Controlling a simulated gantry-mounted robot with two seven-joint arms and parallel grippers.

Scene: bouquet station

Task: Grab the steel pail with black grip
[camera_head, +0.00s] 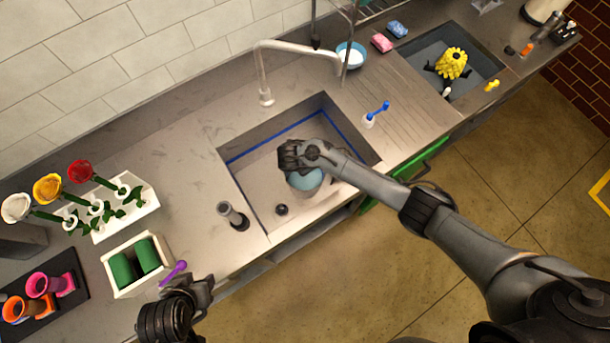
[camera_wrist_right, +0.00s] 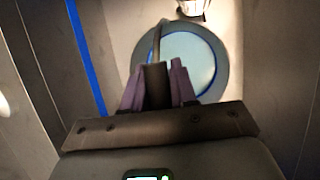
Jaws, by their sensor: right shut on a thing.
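The steel pail (camera_head: 305,181) is in the large sink (camera_head: 262,200), partly covered by my right gripper and forearm in the head view. In the right wrist view the pail (camera_wrist_right: 222,72) shows its round rim and pale blue inside. Its black grip (camera_wrist_right: 156,84) sits between the two fingers of my right gripper (camera_wrist_right: 157,82), which is shut on it. In the head view my right gripper (camera_head: 293,155) is over the sink. My left gripper (camera_head: 203,287) is at the counter's front edge, far from the pail; its finger gap is unclear.
A faucet (camera_head: 262,75) stands behind the sink and a dark cylinder (camera_head: 232,215) at its left. A white box with green rolls (camera_head: 137,262) and a purple stick (camera_head: 174,273) are near my left gripper. A blue-handled brush (camera_head: 375,115) lies right of the sink.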

